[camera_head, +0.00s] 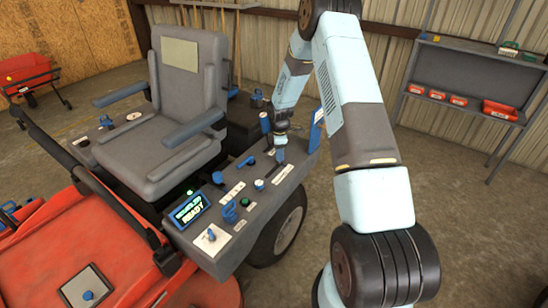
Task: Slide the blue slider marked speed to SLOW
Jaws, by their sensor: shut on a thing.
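The grey control console (262,212) runs beside the mower seat. My gripper (281,160) points down at the far right part of the console top, shut at a slotted light plate (280,176). The blue slider's knob is hidden between my fingers. The plate's lettering is too small to read, so I cannot tell which end is SLOW or where along the slot the knob sits.
The seat (180,100) with blue armrests stands left. A blue upright panel (316,130) stands close right of my gripper.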

